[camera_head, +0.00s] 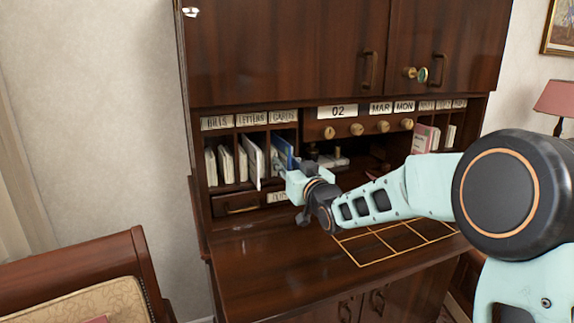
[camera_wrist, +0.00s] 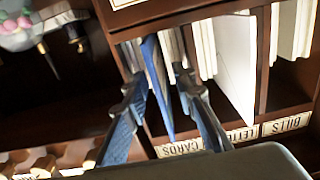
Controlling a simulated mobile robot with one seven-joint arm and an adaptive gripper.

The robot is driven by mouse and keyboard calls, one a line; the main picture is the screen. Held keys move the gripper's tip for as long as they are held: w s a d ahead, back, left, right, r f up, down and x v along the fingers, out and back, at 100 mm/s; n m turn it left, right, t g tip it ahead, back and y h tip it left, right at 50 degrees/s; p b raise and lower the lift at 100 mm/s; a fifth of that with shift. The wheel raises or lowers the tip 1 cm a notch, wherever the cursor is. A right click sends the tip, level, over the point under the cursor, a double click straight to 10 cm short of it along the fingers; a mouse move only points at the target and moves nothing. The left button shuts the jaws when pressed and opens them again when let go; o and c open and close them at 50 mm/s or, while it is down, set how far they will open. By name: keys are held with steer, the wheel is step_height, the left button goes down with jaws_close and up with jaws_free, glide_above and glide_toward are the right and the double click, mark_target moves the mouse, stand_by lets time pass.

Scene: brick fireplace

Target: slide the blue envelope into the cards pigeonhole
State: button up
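The blue envelope (camera_head: 283,153) stands on edge in the pigeonhole under the CARDS label (camera_head: 284,115), its near edge sticking out a little. In the wrist view, which is upside down, the blue envelope (camera_wrist: 156,84) is between the two fingers of my gripper (camera_wrist: 156,78), with gaps beside it. The fingers are apart and do not appear to press on it. The CARDS label (camera_wrist: 181,147) shows below it. In the head view my gripper (camera_head: 289,182) is just in front of the cards pigeonhole and hides the envelope's lower part.
A white envelope (camera_head: 254,161) juts out of the LETTERS pigeonhole beside the cards one; it is also in the wrist view (camera_wrist: 237,65). Pale papers fill the BILLS pigeonhole (camera_head: 211,166). Wooden dividers stand close around my gripper. The desktop (camera_head: 290,262) below is mostly clear.

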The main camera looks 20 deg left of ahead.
steer(key=shift+s+d, duration=0.1)
steer(key=v, duration=1.1)
steer(key=shift+s+d, duration=0.25)
steer(key=shift+r, duration=0.1)
